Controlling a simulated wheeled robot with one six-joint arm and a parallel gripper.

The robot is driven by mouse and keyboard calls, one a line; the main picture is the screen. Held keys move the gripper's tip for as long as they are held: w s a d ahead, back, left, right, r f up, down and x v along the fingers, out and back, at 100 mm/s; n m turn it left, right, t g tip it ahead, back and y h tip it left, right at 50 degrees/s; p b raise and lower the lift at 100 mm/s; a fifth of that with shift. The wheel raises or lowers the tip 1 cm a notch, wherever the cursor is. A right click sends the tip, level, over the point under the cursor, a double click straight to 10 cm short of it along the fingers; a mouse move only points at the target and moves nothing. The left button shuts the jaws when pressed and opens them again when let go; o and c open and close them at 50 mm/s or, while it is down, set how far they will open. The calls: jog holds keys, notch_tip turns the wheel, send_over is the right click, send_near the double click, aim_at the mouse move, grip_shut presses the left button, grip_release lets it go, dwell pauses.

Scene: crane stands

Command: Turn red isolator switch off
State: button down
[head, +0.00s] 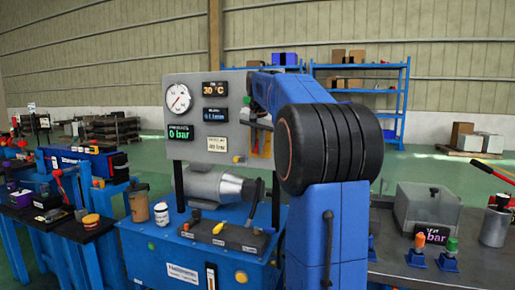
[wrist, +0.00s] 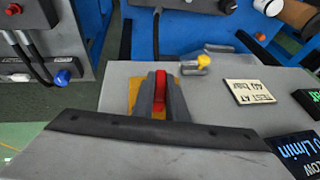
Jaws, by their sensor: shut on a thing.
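The red isolator switch (wrist: 160,88) shows in the wrist view as a red handle on a yellow plate (wrist: 133,90) on the grey panel. My gripper (wrist: 160,80) has its two grey fingers on either side of the red handle and is shut on it. In the head view the yellow plate (head: 265,146) is at the right edge of the upright gauge panel (head: 202,95), mostly behind my blue arm. The handle and fingertips cannot be made out clearly there.
A yellow-handled valve (wrist: 203,62) sits near the switch, beside the "TEST AT 40 bar" sign (wrist: 249,92). The pressure display (head: 180,133) reads 0 bar. A grey motor (head: 218,186) lies below the panel. A side bench with a grey box (head: 428,207) stands at right.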

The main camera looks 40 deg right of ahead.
jog(key=shift+f+g+h, duration=0.15)
jog(key=shift+g+h, duration=0.35)
jog(key=shift+g, duration=0.4)
jog(key=shift+n, duration=0.3)
jog(key=c, duration=1.8)
grip_release()
jog(key=shift+o, duration=0.2)
jog(key=v, duration=1.7)
jog(key=shift+a+r, duration=0.2)
jog(key=shift+a+f, duration=0.1)
